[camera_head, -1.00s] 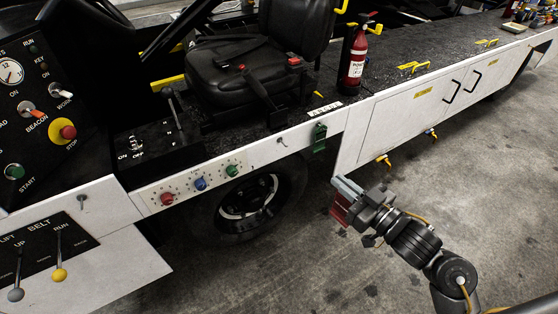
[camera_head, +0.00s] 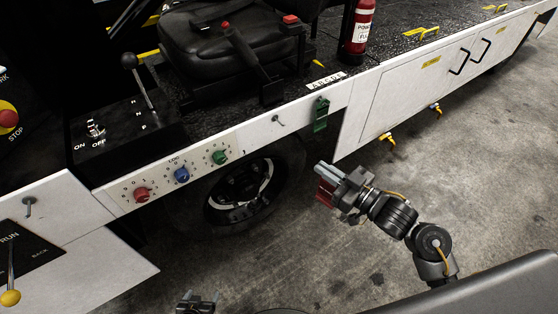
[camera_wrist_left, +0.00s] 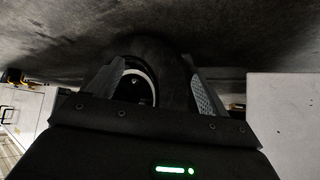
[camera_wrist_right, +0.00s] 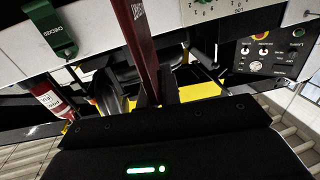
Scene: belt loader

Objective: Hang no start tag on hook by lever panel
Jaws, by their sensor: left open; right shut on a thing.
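My right gripper (camera_head: 326,178) is shut on a red tag (camera_head: 325,194), held in the air in front of the white side panel. The tag also shows in the right wrist view (camera_wrist_right: 138,45), seen edge-on, its lettering mostly unreadable. The lever panel (camera_head: 32,250) is at the lower left, partly cut off, with a yellow-knobbed lever. A small hook (camera_head: 29,204) sticks out of the white panel just above it and is empty. My left gripper (camera_head: 199,303) is open and empty at the bottom edge; its spread fingers show in the left wrist view (camera_wrist_left: 155,88).
A second empty hook (camera_head: 277,119) is beside a hanging green tag (camera_head: 320,115). Red, blue and green knobs (camera_head: 181,175) line the panel. A wheel (camera_head: 245,190) is below. Yellow handles (camera_head: 388,139) stick out under the cabinet doors. Floor in front is open.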

